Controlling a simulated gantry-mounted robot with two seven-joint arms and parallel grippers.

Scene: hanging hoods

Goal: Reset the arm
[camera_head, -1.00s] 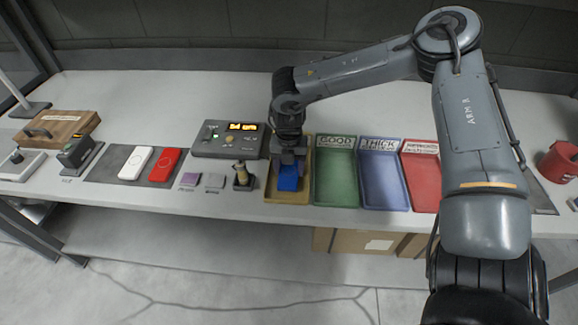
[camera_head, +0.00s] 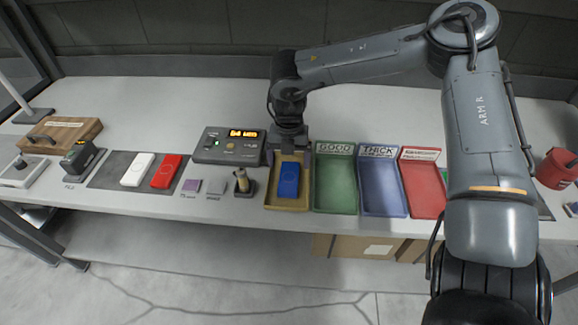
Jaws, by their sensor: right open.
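My right arm (camera_head: 485,130) comes in from the right and reaches across the back of the table. My right gripper (camera_head: 290,150) is at the back end of the yellow tray (camera_head: 288,206), pointing down. It is open and holds nothing that I can see; its fingertips are hard to make out. A blue block (camera_head: 289,180) lies in the yellow tray, in front of the gripper and apart from it as far as I can tell. My left gripper is not in the picture.
Right of the yellow tray stand a green tray (camera_head: 336,187), a blue tray (camera_head: 382,187) and a red tray (camera_head: 424,190). Left are a grey display box (camera_head: 228,147), a white block (camera_head: 137,169) and a red block (camera_head: 166,171) on a dark mat. A red container (camera_head: 556,168) stands far right.

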